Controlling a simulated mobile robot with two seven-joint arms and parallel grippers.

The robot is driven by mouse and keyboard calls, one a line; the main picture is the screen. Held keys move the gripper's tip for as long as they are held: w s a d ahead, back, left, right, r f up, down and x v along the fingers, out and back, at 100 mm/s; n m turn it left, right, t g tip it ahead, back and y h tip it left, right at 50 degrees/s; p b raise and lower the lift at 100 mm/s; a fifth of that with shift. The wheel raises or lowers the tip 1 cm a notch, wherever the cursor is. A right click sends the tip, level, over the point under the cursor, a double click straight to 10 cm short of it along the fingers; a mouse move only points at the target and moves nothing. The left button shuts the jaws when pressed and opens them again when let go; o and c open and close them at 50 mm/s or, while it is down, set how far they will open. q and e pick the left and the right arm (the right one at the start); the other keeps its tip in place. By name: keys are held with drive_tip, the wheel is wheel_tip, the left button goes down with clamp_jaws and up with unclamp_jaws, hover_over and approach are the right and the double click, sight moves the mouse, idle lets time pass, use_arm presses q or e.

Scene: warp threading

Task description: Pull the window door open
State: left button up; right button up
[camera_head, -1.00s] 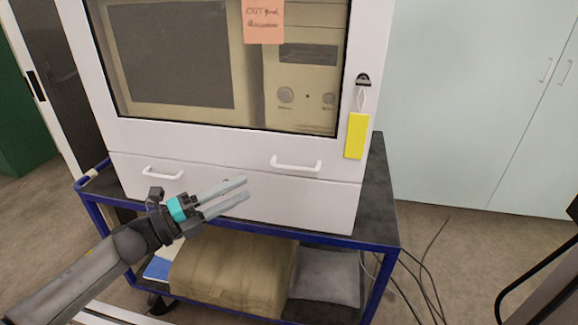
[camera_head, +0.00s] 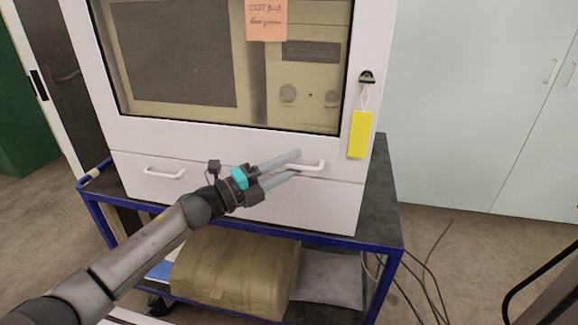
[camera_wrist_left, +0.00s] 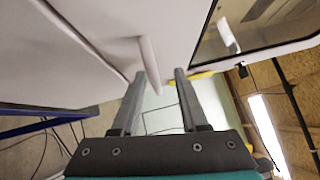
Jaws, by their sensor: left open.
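The window door (camera_head: 225,132) is the white framed glass front of a cabinet on a cart, and it is closed. A white bar handle (camera_head: 318,166) sits low on its right side, and another handle (camera_head: 164,172) is on the left. My left gripper (camera_head: 298,163) is open, with its fingertips at the right handle. In the left wrist view the handle (camera_wrist_left: 150,58) reaches in between the open fingertips of my left gripper (camera_wrist_left: 160,74). I cannot tell whether they touch. My right gripper is not in view.
A yellow tag (camera_head: 360,135) hangs right of the glass, and an orange note (camera_head: 266,20) is on the glass. The blue-framed cart (camera_head: 385,240) holds a brown bundle (camera_head: 240,272) below. A dark bar (camera_head: 540,285) shows at the lower right. Pale cupboards (camera_head: 470,110) stand behind.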

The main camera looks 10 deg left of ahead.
use_arm(q)
drive_tip(key=shift+f, duration=0.4)
clamp_jaws()
drive_tip(key=shift+r, duration=0.1)
drive_tip(key=shift+w+r, duration=0.1)
drive_tip(key=shift+r, duration=0.15)
idle(0.7)
